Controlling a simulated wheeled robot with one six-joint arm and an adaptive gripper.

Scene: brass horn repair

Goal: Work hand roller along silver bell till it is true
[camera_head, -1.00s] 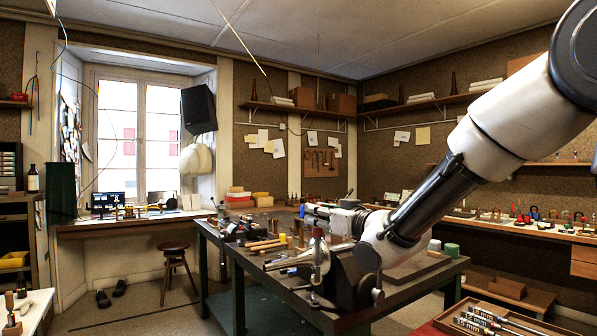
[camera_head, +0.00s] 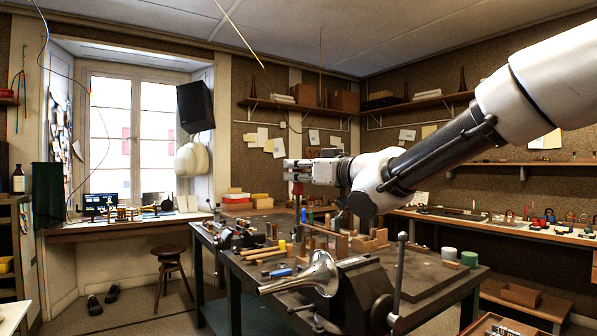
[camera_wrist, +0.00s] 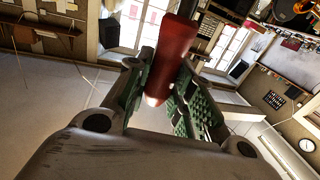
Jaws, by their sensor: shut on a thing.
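The silver bell (camera_head: 320,270) is a flared, shiny piece lying on its side at the front of the workbench, beside the dark vise (camera_head: 365,290). Its wide mouth faces right, against the vise, and its narrow end points left. My gripper (camera_head: 296,172) is raised above the bench, up and away from the bell. It is shut on a red handle (camera_head: 298,188), which I take as the hand roller's. In the wrist view the red handle (camera_wrist: 172,55) stands tilted between the green finger pads. The roller's working end cannot be made out.
The workbench (camera_head: 425,275) holds wooden-handled tools (camera_head: 265,252), small blocks and a green pot (camera_head: 469,259). A tall vise lever (camera_head: 399,275) rises right of the bell. A stool (camera_head: 171,272) stands by the window. The air around my gripper looks clear.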

